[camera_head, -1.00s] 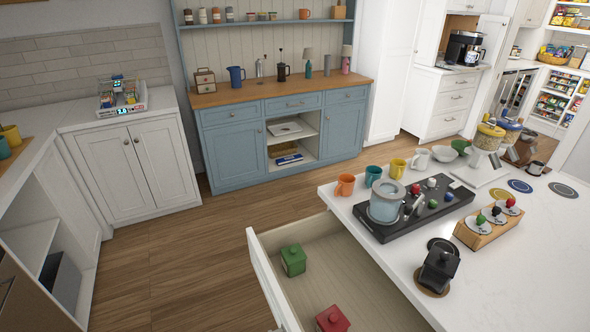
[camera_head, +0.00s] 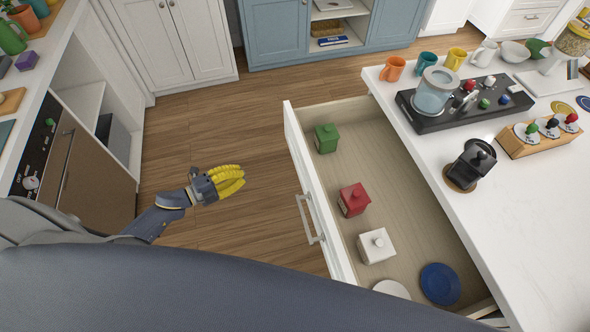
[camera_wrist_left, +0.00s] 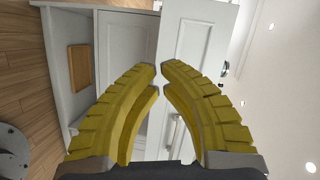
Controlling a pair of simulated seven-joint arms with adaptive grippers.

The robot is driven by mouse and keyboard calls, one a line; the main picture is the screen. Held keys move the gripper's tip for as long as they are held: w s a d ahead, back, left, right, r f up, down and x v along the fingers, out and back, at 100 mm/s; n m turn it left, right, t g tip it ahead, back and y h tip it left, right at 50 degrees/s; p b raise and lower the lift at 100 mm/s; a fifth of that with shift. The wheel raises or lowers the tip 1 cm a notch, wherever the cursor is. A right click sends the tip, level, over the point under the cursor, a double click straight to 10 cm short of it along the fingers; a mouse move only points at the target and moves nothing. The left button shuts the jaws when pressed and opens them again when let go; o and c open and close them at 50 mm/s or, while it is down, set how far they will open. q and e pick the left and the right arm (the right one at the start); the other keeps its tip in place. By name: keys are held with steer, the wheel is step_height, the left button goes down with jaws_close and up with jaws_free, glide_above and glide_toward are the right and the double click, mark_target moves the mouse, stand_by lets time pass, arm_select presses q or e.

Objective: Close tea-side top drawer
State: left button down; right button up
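The open drawer (camera_head: 325,212) sticks out to the left from under the white counter at right in the head view. Its white front carries a bar handle (camera_head: 308,218). Inside are a green canister (camera_head: 326,138), a red canister (camera_head: 353,199), a white canister (camera_head: 376,246), a blue plate (camera_head: 440,284) and a partly hidden white plate (camera_head: 391,289). My left gripper (camera_head: 242,178), with yellow fingers, is left of the drawer front, apart from it and empty. In the left wrist view its fingertips (camera_wrist_left: 158,67) nearly meet. My right gripper is not in view.
The counter top (camera_head: 480,215) bears a black tray (camera_head: 464,106) with a glass vessel, a black grinder (camera_head: 470,165), a wooden holder (camera_head: 540,133) and mugs. Open wooden floor (camera_head: 255,130) lies between the drawer and the left-hand cabinets.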

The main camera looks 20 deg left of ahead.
arm_select(q)
steer(key=s+d+r+m+g+h, duration=0.3)
steer(key=s+d+r+m+h, duration=0.1)
steer(key=d+r+m, duration=0.15)
glide_toward(301, 169)
steer(key=x, duration=0.5)
steer(key=f+x, duration=0.1)
steer(key=x, duration=0.2)
steer(key=shift+w, duration=0.25)
